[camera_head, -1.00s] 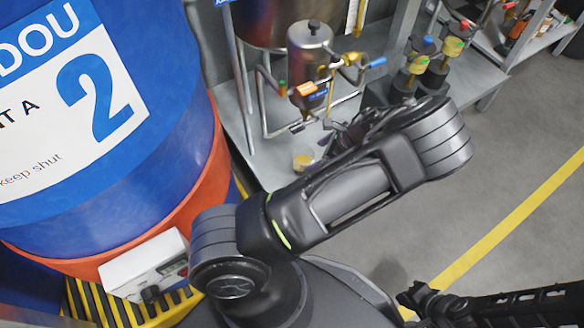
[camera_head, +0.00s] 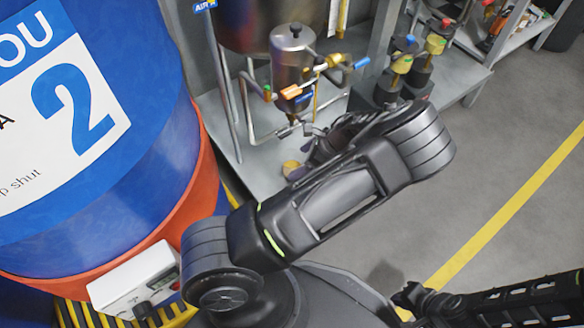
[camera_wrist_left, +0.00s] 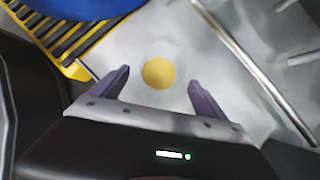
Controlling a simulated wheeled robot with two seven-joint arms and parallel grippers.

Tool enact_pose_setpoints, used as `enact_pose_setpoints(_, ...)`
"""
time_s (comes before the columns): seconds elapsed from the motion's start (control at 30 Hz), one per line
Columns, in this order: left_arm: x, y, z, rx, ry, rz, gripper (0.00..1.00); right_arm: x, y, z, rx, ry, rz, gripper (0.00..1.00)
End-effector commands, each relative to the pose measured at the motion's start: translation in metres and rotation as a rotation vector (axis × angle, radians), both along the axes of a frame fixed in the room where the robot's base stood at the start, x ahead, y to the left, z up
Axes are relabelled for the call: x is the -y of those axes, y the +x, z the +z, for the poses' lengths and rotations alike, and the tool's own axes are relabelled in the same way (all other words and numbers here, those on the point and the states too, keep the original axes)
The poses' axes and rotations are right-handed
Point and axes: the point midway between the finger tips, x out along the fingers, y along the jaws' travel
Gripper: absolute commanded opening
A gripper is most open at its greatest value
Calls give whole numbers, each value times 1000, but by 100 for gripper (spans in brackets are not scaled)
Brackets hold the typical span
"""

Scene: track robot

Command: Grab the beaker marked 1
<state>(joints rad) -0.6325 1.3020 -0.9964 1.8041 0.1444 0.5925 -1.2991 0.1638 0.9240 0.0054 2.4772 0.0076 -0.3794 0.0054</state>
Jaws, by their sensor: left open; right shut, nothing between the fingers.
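A small clear beaker with yellow contents (camera_head: 291,169) stands on the grey metal shelf in the head view, partly hidden by my left gripper. In the left wrist view the beaker (camera_wrist_left: 158,73) is seen from above, a yellow disc inside a faint clear rim. No number can be read on it. My left gripper (camera_head: 304,165) is beside the beaker. In the left wrist view its purple-grey fingers (camera_wrist_left: 158,78) are apart, with the beaker between their tips in the picture; contact cannot be seen. My right gripper (camera_head: 412,298) is at the lower right, shut and empty, away from the beaker.
A large blue drum marked 2 (camera_head: 150,150) with an orange base fills the left. A white box (camera_head: 135,282) sits below it. A metal vessel (camera_head: 292,60) with pipes and valves stands behind the beaker. Open floor (camera_head: 480,160) with a yellow line lies right.

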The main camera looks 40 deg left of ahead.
Motion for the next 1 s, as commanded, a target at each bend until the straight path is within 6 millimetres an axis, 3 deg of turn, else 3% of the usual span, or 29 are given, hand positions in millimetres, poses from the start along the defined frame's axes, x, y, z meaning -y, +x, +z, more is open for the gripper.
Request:
enact_pose_setpoints(0.2, -17, -7, -27, -3, 3, 3, 85, 0, 3, -24, 7, -1, -4, 0)
enact_pose_setpoints(0.37, -27, -9, -41, -3, 1, 0, 85, -1, 4, -31, 11, -2, -6, 0)
enact_pose_setpoints(1.0, -28, -9, -40, 0, 1, 0, 85, -1, 5, -30, 13, -2, -7, 0)
